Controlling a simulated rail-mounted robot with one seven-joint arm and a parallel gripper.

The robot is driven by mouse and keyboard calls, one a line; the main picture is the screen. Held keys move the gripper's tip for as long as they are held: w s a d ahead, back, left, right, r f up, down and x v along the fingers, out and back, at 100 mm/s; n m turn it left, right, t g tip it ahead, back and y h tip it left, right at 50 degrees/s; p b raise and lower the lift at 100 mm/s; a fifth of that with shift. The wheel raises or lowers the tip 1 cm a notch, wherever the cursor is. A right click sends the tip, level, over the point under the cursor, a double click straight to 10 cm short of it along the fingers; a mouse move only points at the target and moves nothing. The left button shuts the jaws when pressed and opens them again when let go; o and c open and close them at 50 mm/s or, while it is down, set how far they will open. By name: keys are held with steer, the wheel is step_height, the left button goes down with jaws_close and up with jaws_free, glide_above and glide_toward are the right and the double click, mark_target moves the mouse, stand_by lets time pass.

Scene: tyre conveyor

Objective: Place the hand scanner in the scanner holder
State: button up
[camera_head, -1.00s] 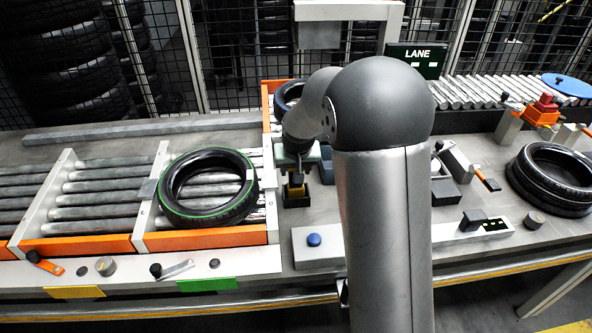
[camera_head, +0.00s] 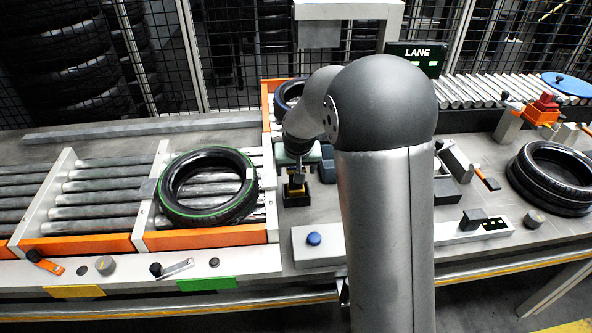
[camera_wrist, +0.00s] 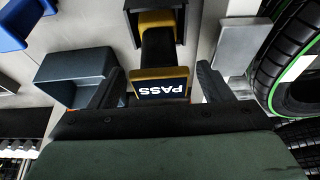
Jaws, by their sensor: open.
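The hand scanner (camera_wrist: 160,75) is yellow and black, with a dark screen reading PASS, upside down in the wrist view. Its yellow lower part is inside a dark open-topped holder (camera_wrist: 131,24) at the top of that view. In the head view the scanner (camera_head: 296,190) stands in the black holder (camera_head: 305,201), right of the green-ringed tyre. My gripper (camera_wrist: 160,68) is open, with one finger on each side of the scanner's screen end and a gap showing on both sides. In the head view my gripper (camera_head: 298,172) is above the scanner, partly hidden by my arm.
A blue-grey box (camera_wrist: 72,78) stands close beside my gripper. A green-ringed tyre (camera_head: 166,188) lies on the rollers to the left. A blue button (camera_head: 314,239) is on a grey panel in front. More tyres (camera_head: 556,172) lie at the right.

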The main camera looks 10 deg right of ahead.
steer(key=v, duration=1.1)
steer(key=s+f+g, duration=0.2)
steer(key=s+f, duration=0.1)
steer(key=s, duration=1.2)
steer(key=s+f+n+g, duration=0.1)
steer(key=s+f+g, duration=0.1)
steer(key=s, duration=1.2)
steer(key=shift+s+a+f+n+y+b, duration=0.3)
steer(key=shift+s+a+f, duration=0.1)
steer(key=shift+f, duration=0.4)
